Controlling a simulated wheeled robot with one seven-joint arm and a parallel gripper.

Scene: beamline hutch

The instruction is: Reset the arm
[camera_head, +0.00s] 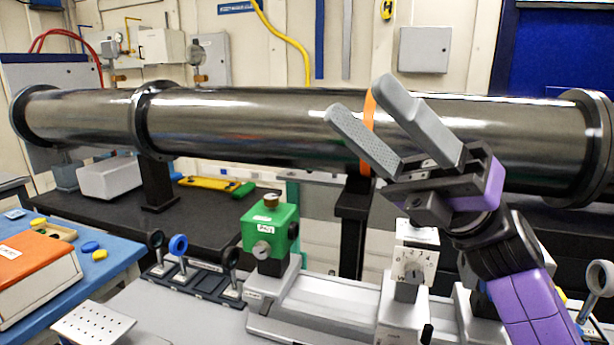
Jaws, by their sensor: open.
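My gripper (362,100) is at the right of the head camera view, on my black and purple arm. Its two long grey fingers point up and to the left. They stand apart with nothing between them. In the picture they overlap the big dark metal beam pipe (240,125) and its orange band (367,150). I cannot tell how far they are from the pipe. My forearm comes in from the bottom right and hides part of the bench behind it.
A green block (270,230) stands on a grey rail (325,305) below the pipe. A white dial unit (412,265) is just under my gripper. A rack with lens holders (200,283) is left of it. An orange-topped box (35,270) sits on a blue table (110,255).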

